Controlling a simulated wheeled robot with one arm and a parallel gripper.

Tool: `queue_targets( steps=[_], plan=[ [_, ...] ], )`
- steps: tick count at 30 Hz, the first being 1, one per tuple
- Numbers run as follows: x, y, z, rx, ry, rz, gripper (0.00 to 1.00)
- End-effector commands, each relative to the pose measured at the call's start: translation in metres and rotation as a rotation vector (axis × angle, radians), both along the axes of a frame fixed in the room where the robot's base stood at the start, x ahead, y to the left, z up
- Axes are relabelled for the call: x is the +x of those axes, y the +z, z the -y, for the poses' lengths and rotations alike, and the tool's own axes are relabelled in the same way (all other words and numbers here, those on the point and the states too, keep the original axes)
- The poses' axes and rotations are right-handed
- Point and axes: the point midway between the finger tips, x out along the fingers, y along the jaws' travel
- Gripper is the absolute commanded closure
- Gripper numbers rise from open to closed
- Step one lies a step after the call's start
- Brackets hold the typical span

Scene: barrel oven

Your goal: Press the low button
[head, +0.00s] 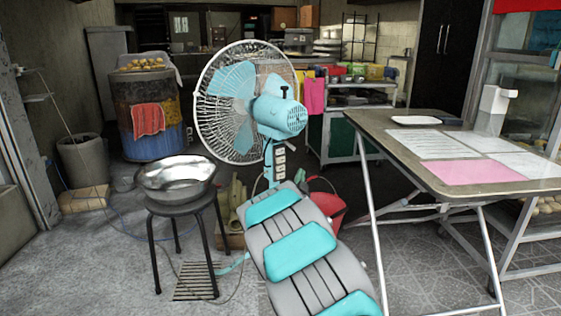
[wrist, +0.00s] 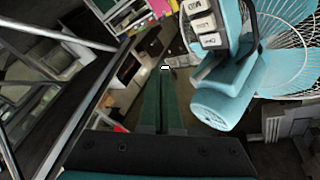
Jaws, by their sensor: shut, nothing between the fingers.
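A light-blue fan (head: 240,100) with a white wire guard stands in the middle of the head view. Its column carries a vertical row of pale buttons (head: 280,160). In the wrist view the fan (wrist: 228,92) is at the right, and its white buttons (wrist: 203,23) show at the top, tilted. Their printed labels are too small to read surely, so I cannot tell which is the low button. My gripper (wrist: 164,70) is shut and empty, below and left of the buttons in the wrist view, apart from them.
A metal bowl (head: 176,178) sits on a black stool (head: 180,209) left of my arm. A folding table (head: 375,129) with papers stands at the right. A red bucket (head: 328,205) is close behind my arm. A barrel (head: 146,100) stands at the back left.

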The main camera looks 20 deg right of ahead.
Motion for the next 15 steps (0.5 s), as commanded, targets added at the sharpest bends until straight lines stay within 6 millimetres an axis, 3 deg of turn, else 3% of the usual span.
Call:
queue_targets(
  steps=[7,15],
  plan=[
    [0.011,0.003,-0.002,-0.001,0.001,-0.001,1.00],
    [0.045,0.004,-0.010,0.000,0.001,0.001,1.00]
  ],
)
